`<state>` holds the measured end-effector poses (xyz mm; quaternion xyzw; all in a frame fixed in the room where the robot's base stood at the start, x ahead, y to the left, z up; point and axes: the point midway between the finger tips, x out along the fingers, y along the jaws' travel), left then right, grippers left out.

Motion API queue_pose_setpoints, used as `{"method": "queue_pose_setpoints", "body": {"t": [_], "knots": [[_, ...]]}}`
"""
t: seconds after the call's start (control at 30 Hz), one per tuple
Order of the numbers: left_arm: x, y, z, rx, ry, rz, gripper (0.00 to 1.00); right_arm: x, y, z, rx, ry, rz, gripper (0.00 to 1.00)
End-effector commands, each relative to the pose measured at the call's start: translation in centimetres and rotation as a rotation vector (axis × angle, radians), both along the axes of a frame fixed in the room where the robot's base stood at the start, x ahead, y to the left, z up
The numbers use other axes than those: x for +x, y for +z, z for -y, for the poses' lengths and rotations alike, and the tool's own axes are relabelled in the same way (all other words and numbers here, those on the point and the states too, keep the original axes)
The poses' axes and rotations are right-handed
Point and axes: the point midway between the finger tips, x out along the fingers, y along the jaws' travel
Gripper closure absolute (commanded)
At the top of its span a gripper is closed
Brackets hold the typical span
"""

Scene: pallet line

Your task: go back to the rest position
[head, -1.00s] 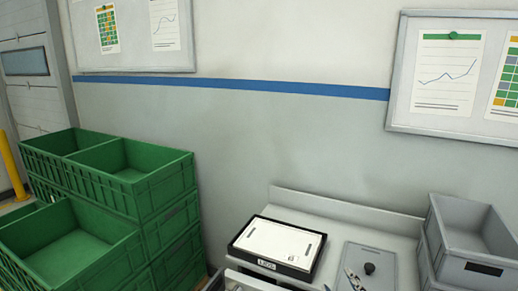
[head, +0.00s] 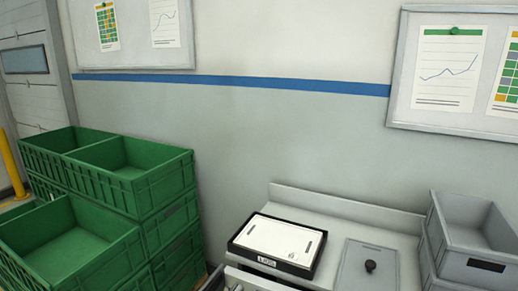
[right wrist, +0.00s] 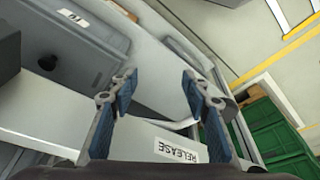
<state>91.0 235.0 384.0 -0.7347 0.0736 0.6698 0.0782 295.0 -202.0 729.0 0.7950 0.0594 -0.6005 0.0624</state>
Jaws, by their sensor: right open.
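My right gripper (right wrist: 160,82) shows in the right wrist view with its two dark blue finger pads spread apart. Nothing is between them. My left gripper is in no view.
A grey counter (head: 337,213) against the wall holds a black-rimmed white tray (head: 278,240), a grey plate with a black knob (head: 370,267), and stacked grey bins (head: 470,262). Stacked green crates (head: 165,190) stand at left.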

Motion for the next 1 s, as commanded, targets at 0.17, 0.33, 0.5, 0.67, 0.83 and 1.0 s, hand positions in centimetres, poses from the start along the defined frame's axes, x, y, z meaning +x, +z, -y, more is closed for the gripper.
{"method": "queue_pose_setpoints", "body": {"t": [0.17,0.33,0.5,0.67,0.83,1.0], "knots": [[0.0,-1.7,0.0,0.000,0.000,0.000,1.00,-0.3,-8.7,-0.1,-0.002,0.005,-0.034,0.57],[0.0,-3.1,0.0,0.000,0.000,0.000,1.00,-1.8,-17.7,0.0,-0.005,0.011,-0.064,0.57],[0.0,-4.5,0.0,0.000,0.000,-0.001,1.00,-4.9,-26.0,0.5,-0.010,0.018,-0.095,0.57],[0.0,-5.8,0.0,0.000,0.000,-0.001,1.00,-9.1,-32.8,1.1,-0.013,0.025,-0.125,0.57],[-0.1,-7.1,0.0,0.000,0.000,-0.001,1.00,-14.2,-38.5,2.0,-0.018,0.032,-0.155,0.57],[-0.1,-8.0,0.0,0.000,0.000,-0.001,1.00,-18.3,-41.7,2.8,-0.021,0.037,-0.175,0.57]]}}
